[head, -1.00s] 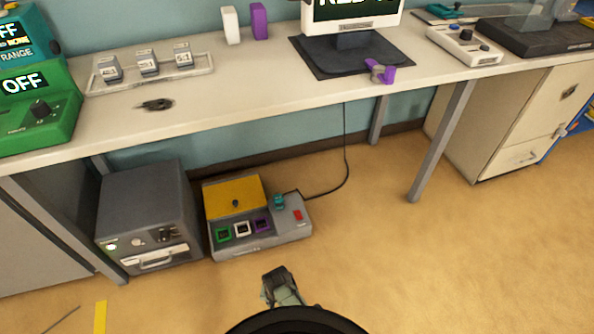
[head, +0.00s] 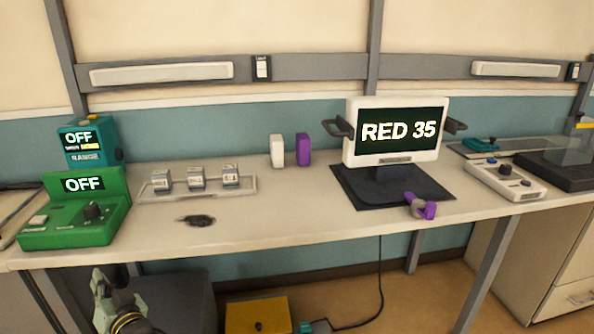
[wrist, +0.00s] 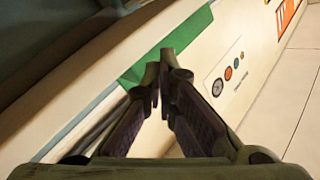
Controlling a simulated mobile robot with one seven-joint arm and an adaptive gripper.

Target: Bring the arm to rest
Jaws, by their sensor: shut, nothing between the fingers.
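My gripper (wrist: 160,85) is shut and empty in the wrist view, its two dark fingers meeting at the tips. Beyond them lie a pale surface and a green strip (wrist: 185,45); I cannot tell how far off they are. In the head view, part of my arm (head: 118,308) shows at the lower left, in front of the bench's front edge and below the green unit (head: 80,215). The rest of the arm is out of that view.
The long bench (head: 300,222) holds a monitor (head: 397,150) reading RED 35, a tray of small blocks (head: 255,186), white and purple pieces, and a purple clamp (head: 425,208). A yellow-topped box (head: 258,315) and a dark box stand below.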

